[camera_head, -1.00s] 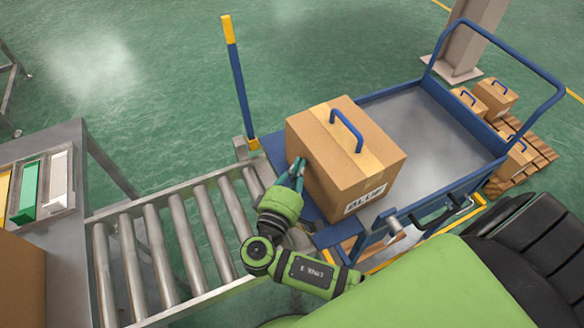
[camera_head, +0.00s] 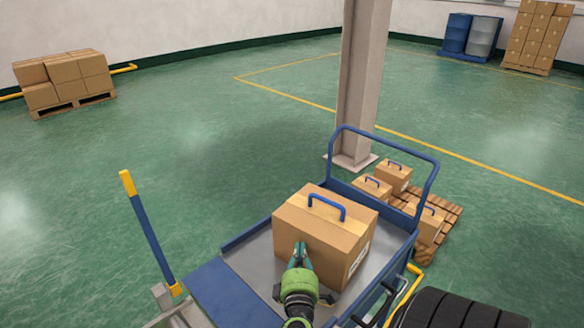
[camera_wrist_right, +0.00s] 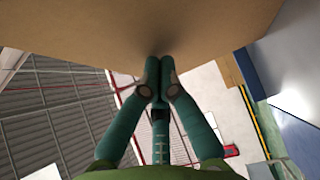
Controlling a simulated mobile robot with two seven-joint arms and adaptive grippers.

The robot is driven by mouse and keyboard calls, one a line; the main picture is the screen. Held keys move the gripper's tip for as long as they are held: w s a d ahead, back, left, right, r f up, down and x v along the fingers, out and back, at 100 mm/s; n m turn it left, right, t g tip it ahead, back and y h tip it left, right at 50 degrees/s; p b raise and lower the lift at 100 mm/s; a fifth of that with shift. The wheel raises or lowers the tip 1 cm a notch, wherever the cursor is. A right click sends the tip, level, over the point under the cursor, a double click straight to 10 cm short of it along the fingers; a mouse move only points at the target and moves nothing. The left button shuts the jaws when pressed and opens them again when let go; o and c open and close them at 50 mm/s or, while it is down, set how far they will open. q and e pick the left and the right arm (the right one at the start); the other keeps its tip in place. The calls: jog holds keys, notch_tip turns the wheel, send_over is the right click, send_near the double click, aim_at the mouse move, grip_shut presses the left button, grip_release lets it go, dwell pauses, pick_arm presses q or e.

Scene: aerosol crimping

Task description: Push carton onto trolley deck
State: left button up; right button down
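The carton (camera_head: 318,240) is a brown box with a blue handle on top. It stands upright on the grey deck of the blue trolley (camera_head: 263,243), and its label on the right side is only partly seen. My right gripper (camera_head: 300,247) is at the carton's near face, its fingertips against or very close to it. In the right wrist view the two fingers (camera_wrist_right: 159,68) are together with nothing between them, and the carton's face (camera_wrist_right: 150,25) fills the top. My left gripper is not in view.
The trolley's blue push handle (camera_head: 384,148) rises at the far end. A blue post with yellow ends (camera_head: 150,235) stands to the left. Several small cartons on a pallet (camera_head: 452,215) lie beyond the trolley, near a pillar (camera_head: 359,90). Open green floor lies left.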

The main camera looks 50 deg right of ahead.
notch_tip(320, 180, up, 10)
dwell(0.7)
